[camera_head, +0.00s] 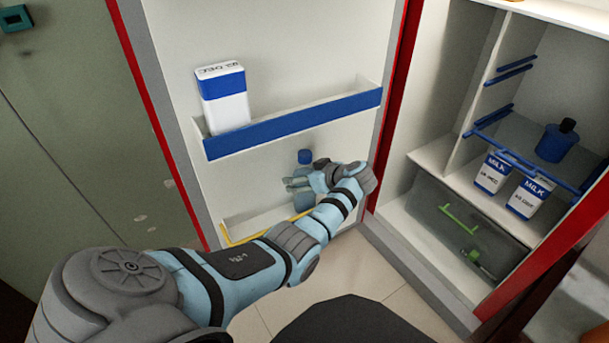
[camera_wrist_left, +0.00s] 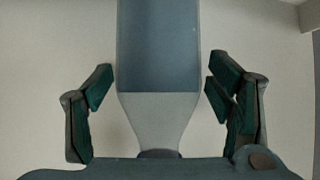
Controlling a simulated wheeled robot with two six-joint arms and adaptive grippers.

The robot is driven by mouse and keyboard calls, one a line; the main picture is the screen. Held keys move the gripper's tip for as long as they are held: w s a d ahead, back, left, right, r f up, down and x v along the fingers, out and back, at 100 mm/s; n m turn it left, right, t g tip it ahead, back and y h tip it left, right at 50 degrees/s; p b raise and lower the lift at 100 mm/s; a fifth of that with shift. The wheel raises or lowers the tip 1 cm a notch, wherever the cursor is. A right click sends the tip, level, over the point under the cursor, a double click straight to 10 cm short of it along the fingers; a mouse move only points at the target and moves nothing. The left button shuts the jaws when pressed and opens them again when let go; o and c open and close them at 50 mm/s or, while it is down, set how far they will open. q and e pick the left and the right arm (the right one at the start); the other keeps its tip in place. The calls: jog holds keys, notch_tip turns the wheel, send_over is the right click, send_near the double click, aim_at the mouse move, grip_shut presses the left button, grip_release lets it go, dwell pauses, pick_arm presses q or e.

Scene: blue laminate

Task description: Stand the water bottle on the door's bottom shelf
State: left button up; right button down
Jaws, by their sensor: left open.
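The water bottle (camera_head: 304,202), with a blue cap, stands upright in the low part of the fridge door, at the bottom shelf (camera_head: 238,237), which has a yellow front edge. Its base is hidden behind my arm and the shelf front, so contact with the shelf floor cannot be seen. My left gripper (camera_head: 291,184) is at the bottle's upper part. In the left wrist view the bottle (camera_wrist_left: 158,55) lies between the two open fingers (camera_wrist_left: 160,85), with a visible gap on each side. My right gripper is not in view.
Above is a door shelf with a blue front (camera_head: 295,124), holding a white and blue carton (camera_head: 223,98). At right, the open fridge holds milk cartons (camera_head: 492,174), a dark blue jug (camera_head: 555,143) and a clear drawer (camera_head: 460,225). Open floor lies below the door.

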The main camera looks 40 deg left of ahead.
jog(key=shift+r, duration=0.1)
pick_arm(q)
jog(key=p+v, duration=0.5)
jog(key=v, duration=0.7)
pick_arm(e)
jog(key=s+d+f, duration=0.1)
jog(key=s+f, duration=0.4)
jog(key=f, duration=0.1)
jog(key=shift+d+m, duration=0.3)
pick_arm(q)
jog(key=shift+f, duration=0.1)
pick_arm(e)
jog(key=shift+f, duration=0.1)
